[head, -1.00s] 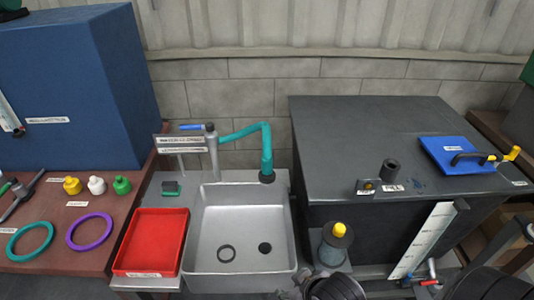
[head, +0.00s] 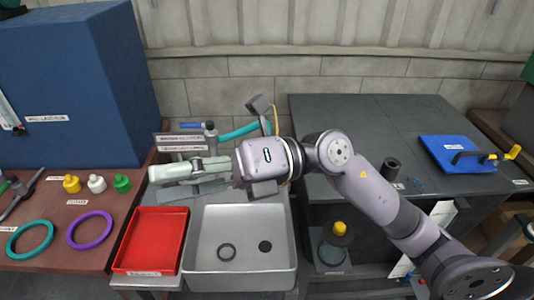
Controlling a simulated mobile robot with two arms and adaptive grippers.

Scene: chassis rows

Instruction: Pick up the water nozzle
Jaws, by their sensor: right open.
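A teal spout (head: 240,132) on a grey faucet post (head: 211,139) rises behind the sink. My right arm hides most of its curve and its hanging end; no other part is clearly a water nozzle. My right gripper (head: 153,182) reaches left across the back of the sink, in front of the faucet. Its fingers are apart and point left, above the counter behind the red tray. I see nothing held between them. A small dark green block on that counter is hidden behind the gripper. My left gripper is not in view.
Teal (head: 30,240) and purple (head: 90,230) rings and yellow, white and green caps lie farther left. A dark bench (head: 440,112) stands right.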

